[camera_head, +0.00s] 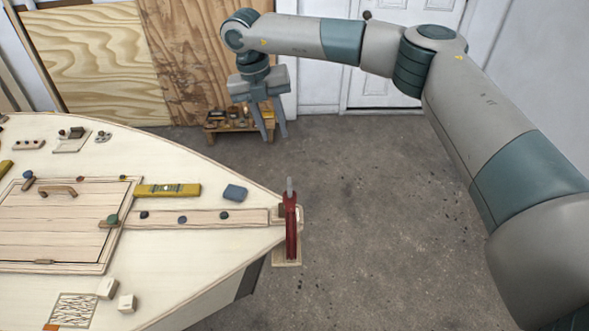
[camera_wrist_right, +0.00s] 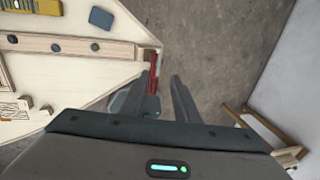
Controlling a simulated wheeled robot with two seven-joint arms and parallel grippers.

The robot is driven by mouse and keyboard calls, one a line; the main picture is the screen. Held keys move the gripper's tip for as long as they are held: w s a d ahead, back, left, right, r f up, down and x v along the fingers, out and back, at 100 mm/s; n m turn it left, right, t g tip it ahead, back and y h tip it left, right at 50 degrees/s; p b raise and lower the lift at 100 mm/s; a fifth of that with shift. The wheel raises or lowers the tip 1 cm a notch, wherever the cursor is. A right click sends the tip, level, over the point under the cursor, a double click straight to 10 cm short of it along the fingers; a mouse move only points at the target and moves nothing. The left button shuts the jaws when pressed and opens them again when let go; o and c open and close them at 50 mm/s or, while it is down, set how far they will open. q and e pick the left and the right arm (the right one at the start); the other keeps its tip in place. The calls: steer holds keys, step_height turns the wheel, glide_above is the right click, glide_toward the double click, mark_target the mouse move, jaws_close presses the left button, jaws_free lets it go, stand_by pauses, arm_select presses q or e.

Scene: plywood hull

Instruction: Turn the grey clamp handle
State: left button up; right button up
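The red clamp (camera_head: 291,228) stands at the pointed end of the plywood hull, on the right of the hull in the head view. Its short grey handle (camera_head: 290,187) sticks up from the top of the red body. In the right wrist view the red clamp (camera_wrist_right: 153,72) shows just beyond the fingers, and I cannot make out its handle clearly. My right gripper (camera_head: 274,138) hangs fingers down above and behind the hull tip, apart from the clamp. Its two fingers are spread with nothing between them. My left gripper is not in view.
The hull deck (camera_head: 190,250) carries a yellow level (camera_head: 167,190), a blue block (camera_head: 235,192), a hatch (camera_head: 55,220) and small wooden blocks. A low wooden stand (camera_head: 240,125) with small items is by the back wall. The floor (camera_head: 390,220) right of the hull is clear.

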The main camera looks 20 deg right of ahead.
steer(key=p, duration=0.7)
glide_toward(289, 179)
steer(key=f, duration=0.2)
steer(key=d+f, duration=0.1)
steer(key=f, duration=0.4)
steer(key=shift+s+d, duration=0.2)
steer(key=shift+s, duration=0.05)
steer(key=shift+d+f+p, duration=0.1)
steer(key=shift+f+p, duration=0.25)
steer(key=shift+f, duration=0.4)
jaws_close()
